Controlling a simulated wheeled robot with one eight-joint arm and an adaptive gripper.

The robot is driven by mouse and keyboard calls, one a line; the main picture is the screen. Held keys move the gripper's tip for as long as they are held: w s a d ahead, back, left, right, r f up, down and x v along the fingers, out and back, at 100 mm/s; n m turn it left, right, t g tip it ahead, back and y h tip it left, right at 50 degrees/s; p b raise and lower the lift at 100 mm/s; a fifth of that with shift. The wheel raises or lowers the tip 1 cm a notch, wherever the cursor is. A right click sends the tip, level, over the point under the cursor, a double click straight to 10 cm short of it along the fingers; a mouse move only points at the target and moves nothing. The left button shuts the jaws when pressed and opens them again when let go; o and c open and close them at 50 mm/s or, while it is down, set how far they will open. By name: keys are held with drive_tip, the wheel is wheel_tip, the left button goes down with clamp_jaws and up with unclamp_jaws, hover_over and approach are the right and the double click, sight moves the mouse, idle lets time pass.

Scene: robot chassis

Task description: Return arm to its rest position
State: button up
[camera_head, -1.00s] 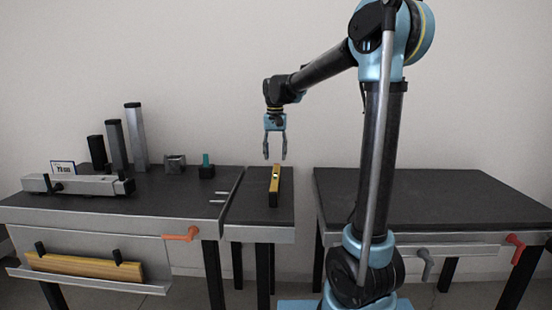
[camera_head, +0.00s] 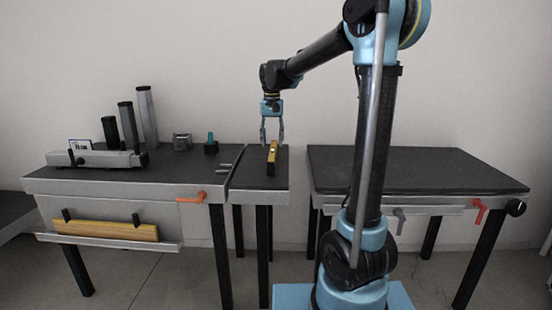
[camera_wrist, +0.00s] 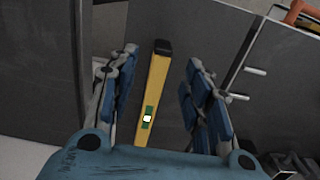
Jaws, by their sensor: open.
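My gripper (camera_head: 272,132) hangs pointing down over the narrow middle table in the head view, its fingers spread. A yellow spirit level with a black end (camera_head: 272,152) lies on that table beneath it. In the wrist view the level (camera_wrist: 153,95) shows between the two open fingers (camera_wrist: 160,92), with a gap on both sides. It is not gripped. The fingertips overlap the level's far end in the head view, so the exact height between them is hard to tell.
The left table (camera_head: 180,181) carries several dark and grey posts, a grey clamp-like bar (camera_head: 95,159), a small metal block (camera_head: 182,142) and a teal-topped piece (camera_head: 211,145). A yellow bar (camera_head: 105,229) sits in its front tray. The right table (camera_head: 420,167) is bare.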

drive_tip(key=s+d+f, duration=0.1)
drive_tip(key=s+d, duration=0.8)
drive_tip(key=s+d+f+t, duration=0.1)
drive_tip(key=s+d+f, duration=0.5)
drive_tip(key=s, duration=0.5)
drive_tip(key=s+d+f+t, duration=0.1)
drive_tip(key=s+d+f, duration=0.5)
drive_tip(key=s+f, duration=0.5)
drive_tip(key=shift+s+f+n, duration=0.15)
drive_tip(key=shift+s+n, duration=0.25)
drive_tip(key=shift+s, duration=0.25)
